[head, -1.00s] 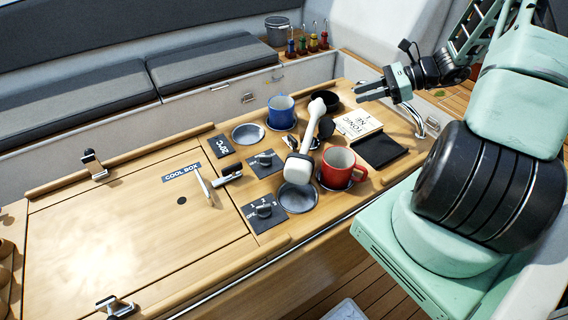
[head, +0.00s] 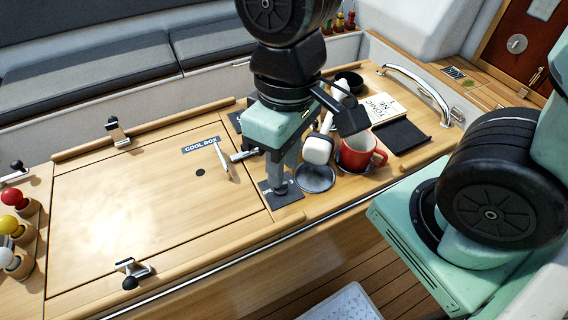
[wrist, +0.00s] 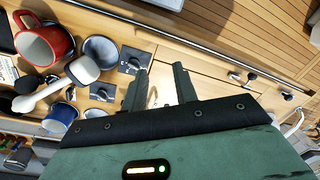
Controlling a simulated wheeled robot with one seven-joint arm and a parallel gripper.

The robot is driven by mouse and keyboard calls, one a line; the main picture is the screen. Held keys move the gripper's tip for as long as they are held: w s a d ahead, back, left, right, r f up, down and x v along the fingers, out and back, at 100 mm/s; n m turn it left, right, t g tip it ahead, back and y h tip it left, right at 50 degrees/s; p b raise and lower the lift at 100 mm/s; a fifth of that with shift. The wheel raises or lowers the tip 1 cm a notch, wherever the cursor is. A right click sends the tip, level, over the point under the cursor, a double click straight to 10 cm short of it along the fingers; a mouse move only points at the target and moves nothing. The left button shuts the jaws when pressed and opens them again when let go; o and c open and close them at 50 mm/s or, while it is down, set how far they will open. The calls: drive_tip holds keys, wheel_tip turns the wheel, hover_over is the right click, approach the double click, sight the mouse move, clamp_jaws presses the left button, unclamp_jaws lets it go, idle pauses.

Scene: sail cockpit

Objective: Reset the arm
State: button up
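My gripper (wrist: 160,70) is open and empty in the wrist view, its two fingers apart with wooden counter behind the gap. In the head view my gripper (head: 278,186) points down over the counter, by the front knob panel (head: 292,194). I cannot tell whether it touches the panel. My arm hides part of the counter, and the blue mug is out of sight there. The blue mug (wrist: 60,117) shows in the wrist view.
The red mug (head: 357,152) and a white-headed tool (head: 317,149) lie close right of my gripper. The cool box lid (head: 130,215) to the left is clear, with a raised handle (head: 222,160). A metal rail (head: 420,88) stands at the back right.

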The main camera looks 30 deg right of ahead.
drive_tip(key=shift+s+a+r+n+t, duration=0.2)
drive_tip(key=shift+s+a+n+t, duration=0.15)
drive_tip(key=shift+s+n, duration=0.5)
wheel_tip(320, 180, down, 2)
drive_tip(key=shift+w+f+b, duration=0.1)
drive_tip(key=shift+b, duration=1)
